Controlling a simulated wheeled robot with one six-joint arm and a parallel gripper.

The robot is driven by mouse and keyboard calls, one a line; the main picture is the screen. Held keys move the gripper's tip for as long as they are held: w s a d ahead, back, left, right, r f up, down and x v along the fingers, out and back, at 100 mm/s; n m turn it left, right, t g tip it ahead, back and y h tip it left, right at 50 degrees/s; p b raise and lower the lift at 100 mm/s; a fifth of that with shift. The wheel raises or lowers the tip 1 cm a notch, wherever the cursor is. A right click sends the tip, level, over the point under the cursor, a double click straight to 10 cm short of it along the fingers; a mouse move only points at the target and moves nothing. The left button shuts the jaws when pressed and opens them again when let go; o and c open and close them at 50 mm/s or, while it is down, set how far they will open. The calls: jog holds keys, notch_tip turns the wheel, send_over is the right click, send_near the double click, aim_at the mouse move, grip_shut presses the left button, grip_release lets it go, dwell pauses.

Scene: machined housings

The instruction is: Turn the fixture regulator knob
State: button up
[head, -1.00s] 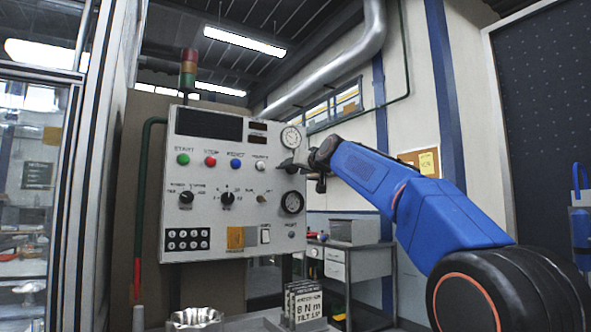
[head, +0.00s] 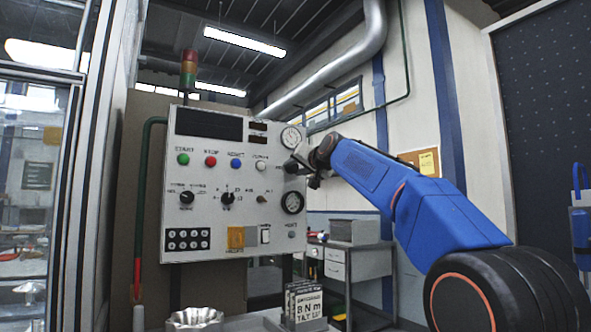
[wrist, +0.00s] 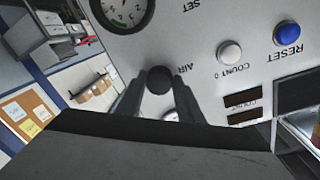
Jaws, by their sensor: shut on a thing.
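The black round regulator knob (wrist: 159,79) is on the light grey control panel (head: 215,210), by the label AIR. My gripper (wrist: 160,92) is shut on it, with one dark finger on each side. The wrist view is tilted far over, so the panel's lettering is upside down. The fingertips are small and partly hidden there.
A signal tower (head: 188,72) stands on top.

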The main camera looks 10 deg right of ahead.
jog(key=m, duration=0.3)
jog(key=shift+m, duration=0.3)
jog(key=m, duration=0.4)
jog(key=shift+r+g, duration=0.1)
jog(key=shift+g, duration=0.2)
jog(key=m, duration=0.4)
jog(key=shift+d+y, duration=0.1)
jog(key=shift+y, duration=0.2)
jog(key=m, duration=0.4)
jog(key=shift+y, duration=0.3)
jog(key=shift+m, duration=0.3)
jog(key=o, duration=1.1)
jog(key=shift+c, duration=0.2)
jog(key=shift+r, duration=0.1)
